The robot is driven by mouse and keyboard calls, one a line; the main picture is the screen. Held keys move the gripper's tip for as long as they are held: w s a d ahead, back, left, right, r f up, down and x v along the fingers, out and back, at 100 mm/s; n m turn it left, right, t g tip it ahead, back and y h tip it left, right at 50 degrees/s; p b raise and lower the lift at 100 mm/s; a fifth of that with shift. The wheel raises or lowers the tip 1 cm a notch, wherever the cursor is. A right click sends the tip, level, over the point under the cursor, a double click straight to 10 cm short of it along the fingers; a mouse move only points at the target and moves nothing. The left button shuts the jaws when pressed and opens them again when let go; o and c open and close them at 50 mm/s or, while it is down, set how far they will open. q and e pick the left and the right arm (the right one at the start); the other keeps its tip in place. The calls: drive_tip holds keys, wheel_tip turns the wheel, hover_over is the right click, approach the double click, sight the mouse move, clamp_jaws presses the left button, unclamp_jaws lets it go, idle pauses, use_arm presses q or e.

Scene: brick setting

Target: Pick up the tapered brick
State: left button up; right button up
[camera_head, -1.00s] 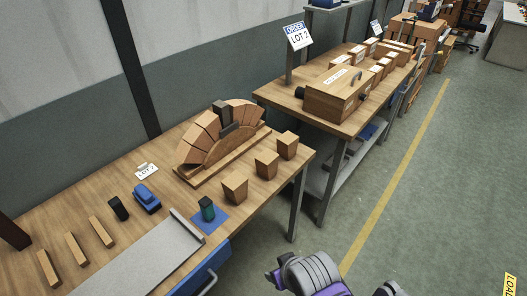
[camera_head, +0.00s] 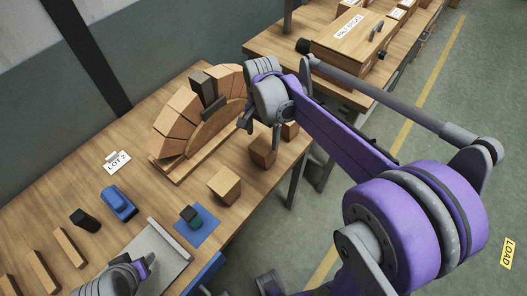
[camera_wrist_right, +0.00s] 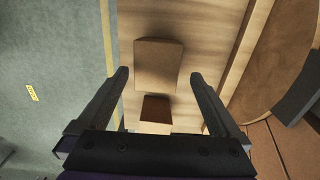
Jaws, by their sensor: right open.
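Several tapered wooden bricks stand in a row along the front of the near table. The nearest brick (camera_head: 224,187) is clear of my arms. The middle brick (camera_head: 262,151) is just below my right gripper (camera_head: 262,130), and the far brick (camera_head: 290,131) is partly hidden by my right arm. My right gripper is open and empty above the row. In the right wrist view, one brick (camera_wrist_right: 158,62) lies ahead between the open fingers (camera_wrist_right: 160,80), with another brick (camera_wrist_right: 156,108) nearer the palm. My left gripper (camera_head: 142,268) is at the lower left; its jaws are unclear.
A brick arch (camera_head: 200,105) on a wooden base stands close behind the row, left of my right gripper. A blue mat (camera_head: 207,233) with a dark green object, a blue object (camera_head: 118,203) and a grey board (camera_head: 165,245) occupy the table front. A wooden box (camera_head: 350,45) stands on the table behind.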

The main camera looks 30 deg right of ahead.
sight(262, 145)
drive_tip(key=f, duration=0.3)
drive_tip(key=shift+s+a, duration=0.1)
drive_tip(key=shift+s, duration=0.15)
drive_tip(key=f, duration=0.5)
drive_tip(key=shift+d+f, duration=0.2)
drive_tip(key=c, duration=1.6)
